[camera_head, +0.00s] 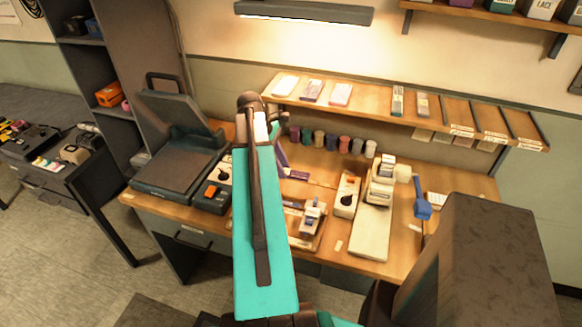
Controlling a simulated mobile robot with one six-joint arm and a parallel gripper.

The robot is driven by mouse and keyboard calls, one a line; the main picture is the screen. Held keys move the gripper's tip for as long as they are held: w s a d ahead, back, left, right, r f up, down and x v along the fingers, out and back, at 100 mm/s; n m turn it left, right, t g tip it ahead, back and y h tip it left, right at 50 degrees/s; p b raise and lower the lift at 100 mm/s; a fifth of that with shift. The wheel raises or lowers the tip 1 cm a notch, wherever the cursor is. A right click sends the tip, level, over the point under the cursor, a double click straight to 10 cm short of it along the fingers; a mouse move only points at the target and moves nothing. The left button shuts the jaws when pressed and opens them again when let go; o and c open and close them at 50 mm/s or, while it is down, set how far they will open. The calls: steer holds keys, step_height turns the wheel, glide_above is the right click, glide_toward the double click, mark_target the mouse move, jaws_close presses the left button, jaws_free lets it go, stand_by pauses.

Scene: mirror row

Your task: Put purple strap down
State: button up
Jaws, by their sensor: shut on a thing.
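My gripper (276,136) is mostly hidden behind my teal and dark arm, above the wooden workbench (330,255). A purple strap (283,154) shows as a narrow slanted strip just right of the arm, directly below the gripper. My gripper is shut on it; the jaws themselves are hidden. The strap's lower end is close to the bench, but I cannot tell whether it touches. A small fixture on a wooden base (310,222) stands on the bench right of my arm, with a dark purplish strip beside it.
A heat press (178,165) stands at the left of the bench. Thread spools (331,142) line the back under a sloped shelf (370,108). A control box (345,195), a white machine (372,225) and a blue tool (423,200) stand right. The front edge strip is mostly free.

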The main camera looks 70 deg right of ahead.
steer(key=w+a+n, duration=0.1)
steer(key=w+a, duration=0.2)
steer(key=w, duration=0.2)
steer(key=w+a, duration=0.3)
steer(key=w, duration=0.2)
steer(key=w+a+f+n+h, duration=0.1)
steer(key=w+a, duration=0.2)
steer(key=w, duration=0.2)
steer(key=shift+w+a+n, duration=0.1)
steer(key=shift+w+n, duration=0.2)
steer(key=shift+w, duration=0.1)
steer(key=w+a+f+n+b, duration=0.1)
steer(key=w+a+f+n, duration=0.1)
steer(key=w+a, duration=1.05)
steer(key=w+a+f+n, duration=0.1)
steer(key=w+a+f, duration=0.1)
steer(key=a, duration=0.9)
steer(key=w+a+f+n+t+h+b, duration=0.1)
steer(key=w+a, duration=0.3)
steer(key=a, duration=0.7)
steer(key=w+a+f+n+h+b, duration=0.1)
steer(key=w+a+f+n, duration=0.2)
steer(key=a, duration=0.9)
steer(key=shift+f+t, duration=0.4)
steer(key=shift+f, duration=0.1)
steer(key=shift+s, duration=0.1)
